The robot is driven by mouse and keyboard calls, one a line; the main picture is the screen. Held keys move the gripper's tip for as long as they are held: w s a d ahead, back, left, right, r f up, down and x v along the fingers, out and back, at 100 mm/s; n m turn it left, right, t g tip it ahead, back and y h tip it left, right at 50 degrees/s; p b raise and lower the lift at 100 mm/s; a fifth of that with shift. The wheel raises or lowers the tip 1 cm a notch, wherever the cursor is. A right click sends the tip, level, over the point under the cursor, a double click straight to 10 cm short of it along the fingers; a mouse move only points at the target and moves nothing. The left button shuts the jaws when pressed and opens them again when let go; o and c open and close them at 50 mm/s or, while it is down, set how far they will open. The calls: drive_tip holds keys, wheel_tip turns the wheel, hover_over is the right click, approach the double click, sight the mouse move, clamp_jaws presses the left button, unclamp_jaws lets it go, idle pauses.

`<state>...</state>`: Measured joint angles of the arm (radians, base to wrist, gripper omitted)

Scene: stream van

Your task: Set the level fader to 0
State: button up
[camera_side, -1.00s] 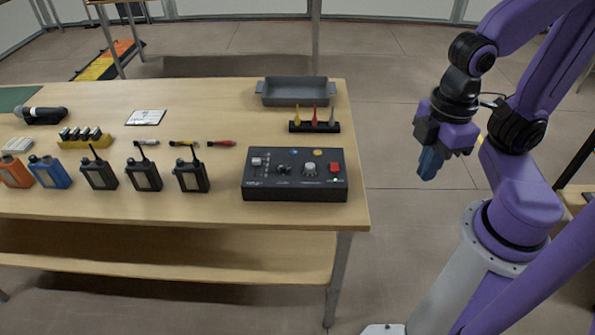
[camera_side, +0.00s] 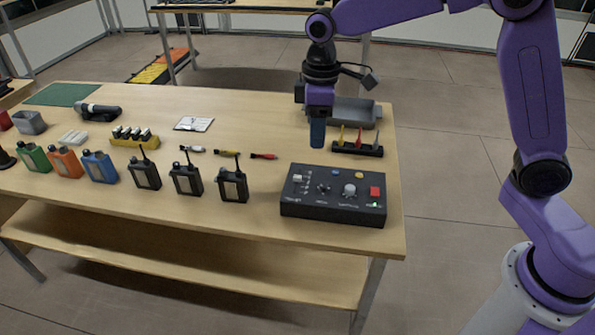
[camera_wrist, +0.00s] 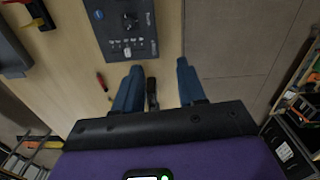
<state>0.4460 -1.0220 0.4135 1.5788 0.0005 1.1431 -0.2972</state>
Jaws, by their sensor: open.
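The black control box (camera_side: 310,211) sits near the right front corner of the table. Its level fader (camera_side: 298,177) is at the left of the panel, with a pale cap and small marks beside it; its exact setting is too small to read. My gripper (camera_side: 317,147) points down, above the table behind the box and apart from it. In the wrist view the box (camera_wrist: 112,42) is at the top, ahead of my gripper (camera_wrist: 157,68), whose two blue fingers are apart and empty.
Several radios (camera_side: 232,186) stand left of the box. Coloured pens (camera_side: 264,156) lie nearby.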

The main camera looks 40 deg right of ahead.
drive_tip(key=m, duration=0.1)
hover_over(297, 176)
wheel_tip(297, 176, down, 2)
drive_tip(key=f, duration=0.1)
wheel_tip(297, 176, down, 17)
idle(0.4)
clamp_jaws()
